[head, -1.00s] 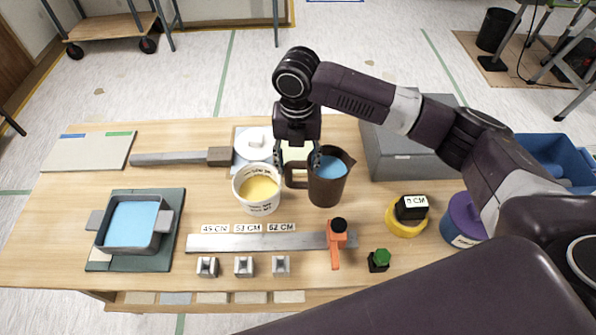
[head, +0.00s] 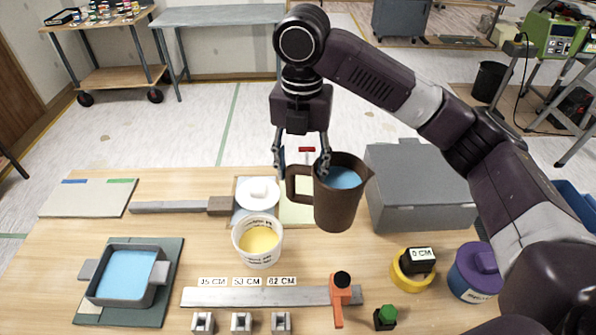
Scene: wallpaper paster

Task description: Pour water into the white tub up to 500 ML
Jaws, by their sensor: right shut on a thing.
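A brown jug (head: 338,205) with blue water (head: 342,178) in it hangs upright above the table, to the right of the white tub. My right gripper (head: 302,170) comes down from above and is shut on the jug at its handle side. The white tub (head: 258,250) stands on the table with yellow contents (head: 258,240) inside and dark marks on its wall. The marks are too small to read. My left gripper is not in view.
A grey box (head: 420,190) stands right of the jug. A white round lid (head: 258,190) lies behind the tub, a brush (head: 180,207) to its left. A grey tray (head: 128,275) of blue liquid is at the left. A ruler (head: 260,297) with an orange clamp (head: 341,292) lies in front.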

